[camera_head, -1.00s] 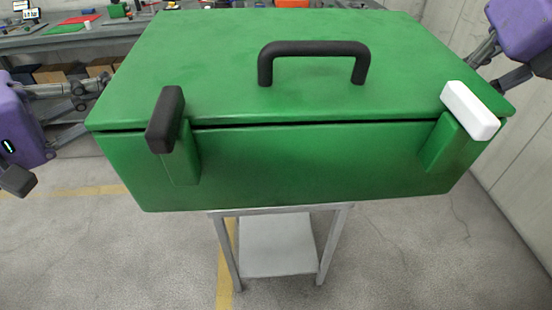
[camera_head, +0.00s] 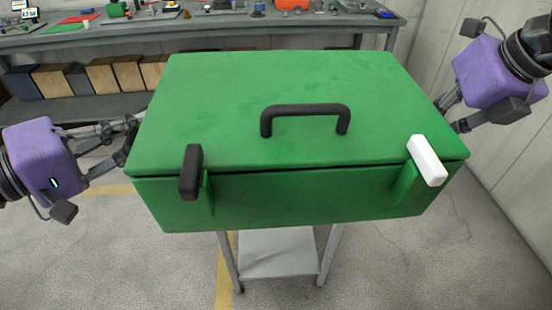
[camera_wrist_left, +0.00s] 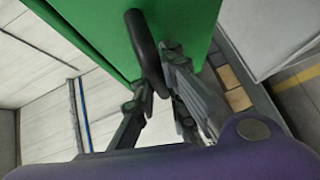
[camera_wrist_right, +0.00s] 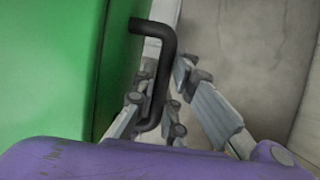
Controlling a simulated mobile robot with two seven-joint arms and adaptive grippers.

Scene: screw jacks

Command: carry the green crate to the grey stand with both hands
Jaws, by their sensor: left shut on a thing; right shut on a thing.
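The green crate (camera_head: 290,95) hangs level between my two grippers, lid shut. It has a black top handle (camera_head: 305,110), a black left latch (camera_head: 190,172) and a white right latch (camera_head: 427,160). My left gripper (camera_head: 137,122) is shut on the black left side handle (camera_wrist_left: 143,38) in the left wrist view. My right gripper (camera_head: 447,112) is shut on the black right side handle (camera_wrist_right: 167,50) in the right wrist view. The grey stand (camera_head: 278,252) shows below the crate in the head view; its top is hidden, so I cannot tell whether they touch.
A grey workbench (camera_head: 235,38) with tools and parts on it runs along the back. Several boxes (camera_head: 100,75) sit on its lower shelf. A pale wall (camera_head: 520,150) stands close on the right. The concrete floor (camera_head: 400,265) around the stand is clear.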

